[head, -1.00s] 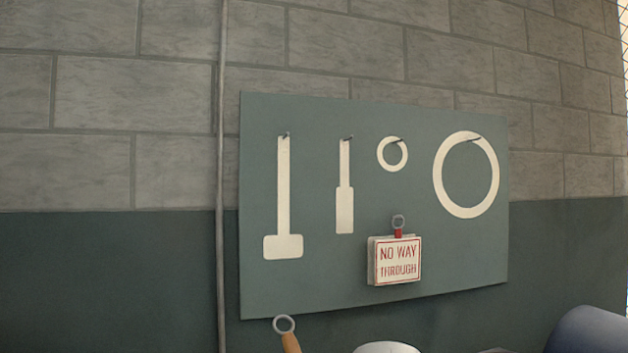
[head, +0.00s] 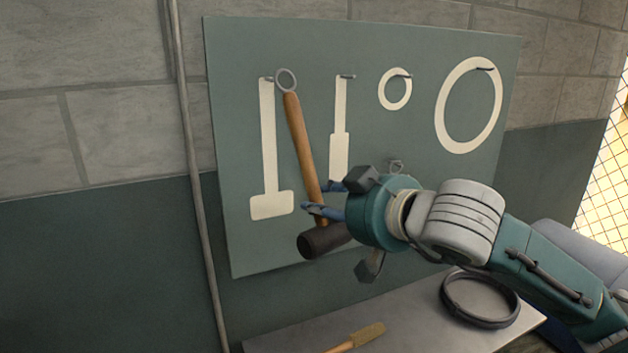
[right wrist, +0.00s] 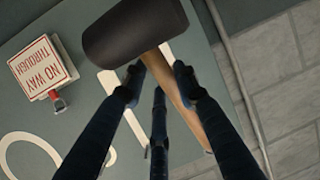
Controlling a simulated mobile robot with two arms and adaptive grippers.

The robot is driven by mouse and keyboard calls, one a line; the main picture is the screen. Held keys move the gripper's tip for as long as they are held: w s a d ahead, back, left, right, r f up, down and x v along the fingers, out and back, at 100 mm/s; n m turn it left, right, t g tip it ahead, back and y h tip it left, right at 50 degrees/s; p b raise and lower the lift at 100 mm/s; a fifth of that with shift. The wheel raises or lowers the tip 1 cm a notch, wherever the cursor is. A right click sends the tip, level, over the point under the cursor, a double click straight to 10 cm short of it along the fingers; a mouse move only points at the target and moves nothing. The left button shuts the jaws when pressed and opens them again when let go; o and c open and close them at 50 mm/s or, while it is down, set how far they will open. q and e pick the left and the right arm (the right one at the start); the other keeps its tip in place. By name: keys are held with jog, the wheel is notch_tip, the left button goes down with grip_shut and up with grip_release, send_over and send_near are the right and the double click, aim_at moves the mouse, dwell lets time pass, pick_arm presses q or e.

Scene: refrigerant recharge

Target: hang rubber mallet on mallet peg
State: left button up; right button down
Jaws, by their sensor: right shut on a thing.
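The rubber mallet (head: 301,140) has a wooden handle, a dark head at the bottom and a metal ring (head: 286,80) at the top. My right gripper (head: 322,198) is shut on the handle just above the head. The mallet hangs slightly tilted, ring up, in front of the board. In the head view the ring appears just right of the mallet peg (head: 266,78), above the mallet-shaped outline (head: 268,160); I cannot tell the depth gap. In the right wrist view the dark mallet head (right wrist: 133,35) is close to the fingers. My left gripper is not in view.
The green board (head: 240,245) has other pegs with a brush-like outline (head: 339,130), a small ring outline (head: 395,90) and a large ring outline (head: 470,105). A "no way through" sign (right wrist: 47,72) hangs there. A bench (head: 400,320) below holds a dark ring (head: 480,300) and a brush (head: 358,337).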

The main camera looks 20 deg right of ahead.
jog(key=shift+s+d+r, duration=0.1)
jog(key=shift+s+r, duration=0.05)
jog(key=shift+r, duration=0.2)
jog(key=shift+w+p, duration=0.2)
jog(key=shift+p, duration=0.1)
jog(key=shift+d+x, duration=0.2)
jog(key=shift+x, duration=0.95)
jog(key=shift+w+r+p, duration=0.1)
jog(key=shift+w+p, duration=0.45)
jog(key=shift+w, duration=0.05)
jog(key=shift+w+a+p, duration=0.15)
jog(key=shift+w+p, duration=0.25)
jog(key=shift+w, duration=0.7)
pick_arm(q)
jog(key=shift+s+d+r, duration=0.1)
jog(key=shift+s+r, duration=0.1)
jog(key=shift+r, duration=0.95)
pick_arm(e)
jog(key=shift+x, duration=1)
jog(key=shift+r, duration=0.15)
pick_arm(q)
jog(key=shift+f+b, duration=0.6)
jog(key=shift+b, duration=0.2)
